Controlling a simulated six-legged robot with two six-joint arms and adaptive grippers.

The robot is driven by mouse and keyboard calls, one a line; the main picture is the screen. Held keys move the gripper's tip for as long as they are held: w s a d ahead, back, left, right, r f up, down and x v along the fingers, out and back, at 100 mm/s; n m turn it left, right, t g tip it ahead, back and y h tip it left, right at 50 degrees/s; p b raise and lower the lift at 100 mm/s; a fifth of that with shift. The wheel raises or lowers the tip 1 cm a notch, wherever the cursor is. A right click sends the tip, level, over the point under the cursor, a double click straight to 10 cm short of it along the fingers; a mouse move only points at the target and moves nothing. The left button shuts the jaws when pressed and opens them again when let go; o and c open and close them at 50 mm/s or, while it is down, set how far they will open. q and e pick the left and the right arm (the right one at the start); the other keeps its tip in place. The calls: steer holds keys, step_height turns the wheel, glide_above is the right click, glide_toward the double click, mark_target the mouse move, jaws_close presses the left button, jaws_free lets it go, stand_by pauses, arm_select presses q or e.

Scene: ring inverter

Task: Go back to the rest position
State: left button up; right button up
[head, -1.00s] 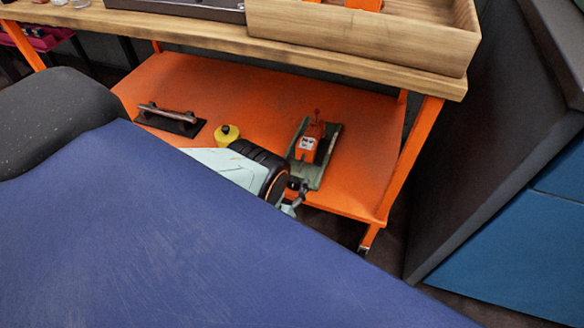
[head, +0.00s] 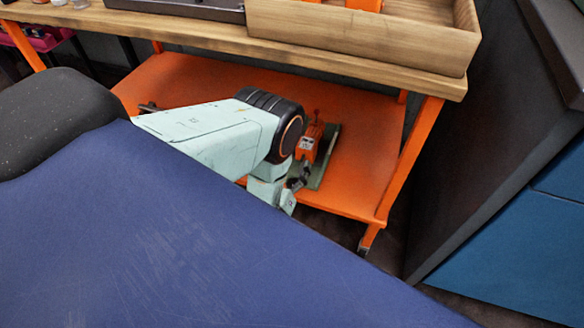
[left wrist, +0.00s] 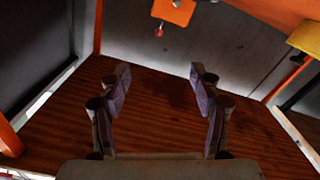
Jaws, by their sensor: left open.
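My left arm crosses the lower orange shelf (head: 358,160) in the head view. My left gripper (left wrist: 160,74) shows in the left wrist view with its two dark fingers spread apart and nothing between them. In the head view only small dark parts near the arm's end, by the green tray, may belong to it. An orange device (head: 310,138) stands on a dark green tray (head: 328,160) on the shelf. My arm hides part of both. My right gripper is in neither view.
A wooden workbench top (head: 200,37) with a wooden box (head: 360,42) is above the shelf. A dark-handled item (head: 148,107) is mostly hidden by my arm. A blue cabinet (head: 510,245) stands at the right.

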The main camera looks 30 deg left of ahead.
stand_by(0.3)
arm_select(q)
steer(key=s+d+f+m+g+h, duration=0.2)
steer(key=s+g, duration=0.3)
steer(key=s, duration=0.1)
steer(key=s+d+f+m+g+h, duration=0.1)
steer(key=s+d+f+g, duration=0.15)
steer(key=s+g, duration=0.25)
steer(key=s+d+r+m+g+h, duration=0.1)
steer(key=s+d+r+m+g, duration=0.2)
steer(key=s, duration=0.6)
steer(key=s+r+g, duration=0.2)
steer(key=s+g, duration=0.2)
steer(key=s, duration=0.5)
step_height(320, 180, up, 14)
steer(key=s+p, duration=0.1)
steer(key=p, duration=1.2)
steer(key=shift+f, duration=0.2)
